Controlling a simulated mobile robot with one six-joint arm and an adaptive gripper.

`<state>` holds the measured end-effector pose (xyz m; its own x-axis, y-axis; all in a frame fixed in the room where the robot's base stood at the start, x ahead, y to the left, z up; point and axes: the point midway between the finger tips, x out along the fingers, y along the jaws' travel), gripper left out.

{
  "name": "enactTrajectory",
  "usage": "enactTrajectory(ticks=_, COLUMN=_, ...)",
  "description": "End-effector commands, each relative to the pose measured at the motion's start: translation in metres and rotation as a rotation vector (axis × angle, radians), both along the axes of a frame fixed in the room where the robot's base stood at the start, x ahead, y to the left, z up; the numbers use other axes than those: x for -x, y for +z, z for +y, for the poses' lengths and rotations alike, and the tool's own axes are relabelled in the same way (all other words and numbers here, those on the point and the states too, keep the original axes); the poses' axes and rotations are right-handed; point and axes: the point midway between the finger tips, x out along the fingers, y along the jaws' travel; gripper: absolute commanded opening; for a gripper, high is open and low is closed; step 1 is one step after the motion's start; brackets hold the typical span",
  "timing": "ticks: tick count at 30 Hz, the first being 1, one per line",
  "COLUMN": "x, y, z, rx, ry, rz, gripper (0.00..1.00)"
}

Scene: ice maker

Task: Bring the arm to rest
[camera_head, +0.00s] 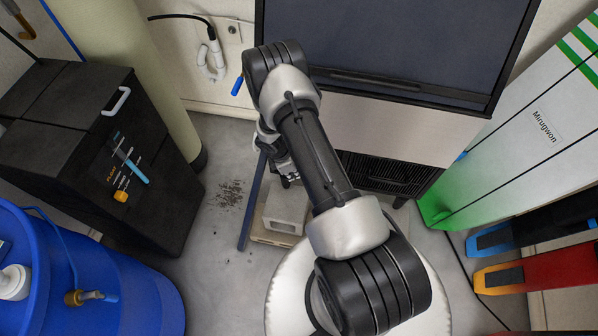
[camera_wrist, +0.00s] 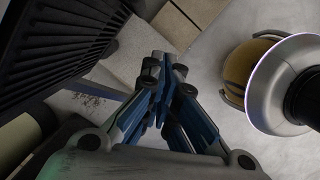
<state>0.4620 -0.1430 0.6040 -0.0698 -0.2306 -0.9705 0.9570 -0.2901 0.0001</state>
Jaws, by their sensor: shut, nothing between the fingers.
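My arm rises from my base at the bottom middle of the head view, bends at the top near the ice maker, and folds back down. The ice maker (camera_head: 400,130) has a dark front panel, a pale lower front and a black vent grille. My gripper (camera_head: 288,180) hangs low behind the arm link, partly hidden, above a small pale box on the floor (camera_head: 287,208). In the wrist view, my gripper (camera_wrist: 163,98) has its blue-edged fingers together with nothing between them. The black grille (camera_wrist: 55,45) is at the left there.
A black cabinet (camera_head: 100,140) and a blue barrel (camera_head: 120,290) stand at the left. A blue bar (camera_head: 252,205) leans beside the pale box. White-green panels (camera_head: 530,110) and coloured boards (camera_head: 545,270) stand at the right. Grey floor is open left of the bar, with dark debris (camera_head: 230,195).

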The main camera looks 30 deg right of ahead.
Motion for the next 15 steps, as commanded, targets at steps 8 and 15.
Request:
enactTrajectory(ticks=8, x=0.002, y=0.067, z=0.016, rx=0.0, ry=-0.001, rz=-0.001, gripper=0.0)
enactTrajectory(ticks=15, x=0.004, y=0.094, z=0.024, rx=0.001, ry=0.001, rz=0.001, gripper=0.0)
